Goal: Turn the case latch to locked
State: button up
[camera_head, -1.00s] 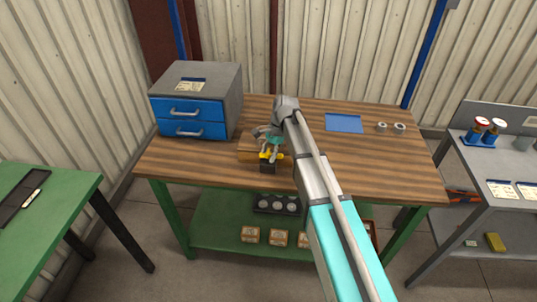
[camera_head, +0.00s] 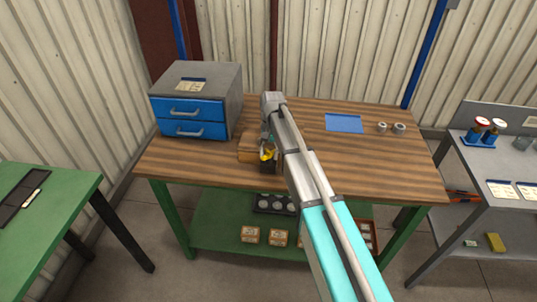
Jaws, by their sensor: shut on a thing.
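A small brown case (camera_head: 248,148) sits on the wooden workbench, in front of and to the right of the blue drawer cabinet. The yellow latch (camera_head: 267,155) is on the case's front right part, above a dark block. My gripper (camera_head: 267,149) is at the latch, coming from above, and is shut on it. My arm and the fingers hide the right part of the case and some of the latch. The latch's exact angle is hard to read at this size.
A grey cabinet with blue drawers (camera_head: 190,119) stands at the bench's left end. A blue mat (camera_head: 344,123) and two grey rings (camera_head: 391,128) lie to the right. The bench (camera_head: 390,170) is clear around them. Boxes (camera_head: 250,235) sit on the lower shelf.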

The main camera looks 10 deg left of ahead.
jog(key=n+h, duration=0.1)
jog(key=n, duration=0.1)
jog(key=n+h, duration=0.1)
jog(key=n, duration=0.2)
jog(key=shift+w+d+t, duration=0.1)
jog(key=shift+t, duration=0.2)
jog(key=shift+w+n+h, duration=0.1)
jog(key=shift+n+h, duration=0.3)
jog(key=shift+n, duration=0.8)
jog(key=shift+w+t, duration=0.1)
jog(key=shift+t, duration=0.2)
jog(key=o, duration=1.1)
jog(key=shift+c, duration=0.2)
jog(key=shift+m, duration=0.3)
